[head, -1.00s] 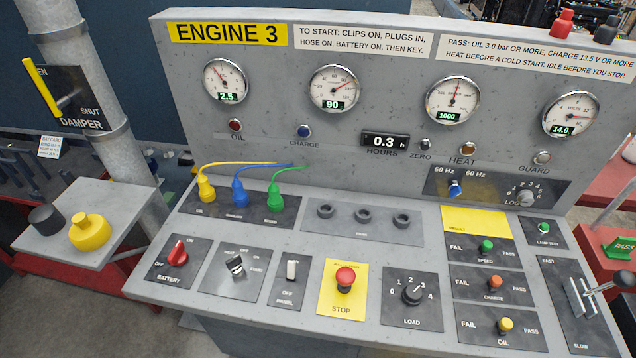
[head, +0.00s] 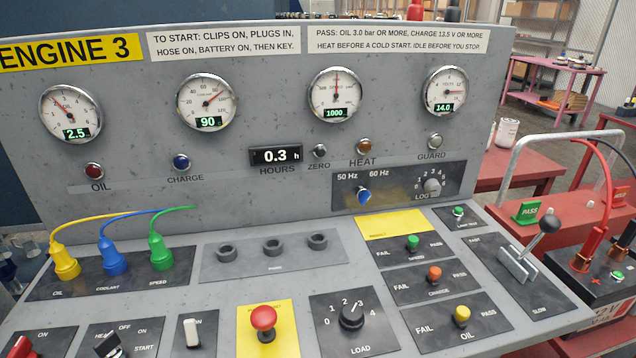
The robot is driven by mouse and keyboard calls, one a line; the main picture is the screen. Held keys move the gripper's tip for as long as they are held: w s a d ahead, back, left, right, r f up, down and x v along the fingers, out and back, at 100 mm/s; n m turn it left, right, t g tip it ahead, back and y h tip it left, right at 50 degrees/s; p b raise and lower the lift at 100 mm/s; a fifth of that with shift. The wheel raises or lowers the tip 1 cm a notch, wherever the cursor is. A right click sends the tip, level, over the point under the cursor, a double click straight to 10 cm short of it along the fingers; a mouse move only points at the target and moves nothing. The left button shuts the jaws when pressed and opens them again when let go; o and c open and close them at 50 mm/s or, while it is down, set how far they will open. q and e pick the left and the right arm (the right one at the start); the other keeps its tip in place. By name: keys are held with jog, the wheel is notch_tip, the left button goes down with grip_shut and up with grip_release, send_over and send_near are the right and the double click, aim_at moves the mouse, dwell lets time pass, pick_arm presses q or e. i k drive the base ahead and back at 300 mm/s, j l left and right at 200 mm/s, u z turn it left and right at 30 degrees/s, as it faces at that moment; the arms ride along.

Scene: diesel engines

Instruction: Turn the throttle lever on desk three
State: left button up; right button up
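The throttle lever (head: 533,240) stands on a dark plate at the right end of the Engine 3 desk (head: 225,300). The lever appears nearer the middle of the plate than either end. Neither of my grippers shows in the head view.
The speed gauge (head: 335,95) reads 1000, oil 2.5, the coolant gauge 90 and charge 14.0. A load knob (head: 352,315) and red stop button (head: 263,318) sit left of the lever. Right of the desk are a green PASS sign (head: 529,212) and a battery (head: 590,275) with red and black cables.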

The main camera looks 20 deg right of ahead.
aim_at(549, 224)
jog(key=z, duration=2.15)
